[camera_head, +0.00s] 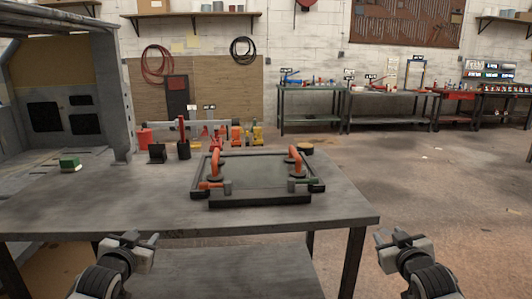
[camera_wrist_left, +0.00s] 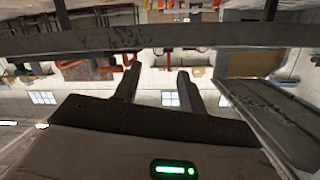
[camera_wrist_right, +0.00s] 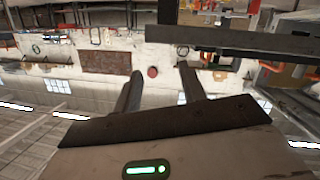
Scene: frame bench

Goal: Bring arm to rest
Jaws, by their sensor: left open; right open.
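My left gripper (camera_head: 140,238) is in front of the bench's near edge at the left in the head view, open and empty. Its two fingers stand apart in the left wrist view (camera_wrist_left: 157,85). My right gripper (camera_head: 400,240) is to the right of the bench's front corner, open and empty. Its fingers also stand apart in the right wrist view (camera_wrist_right: 160,90). Both grippers are apart from the bench (camera_head: 110,210) and touch nothing that I can see.
A grey upright structure (camera_head: 118,100) is at left. Floor at right is clear.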

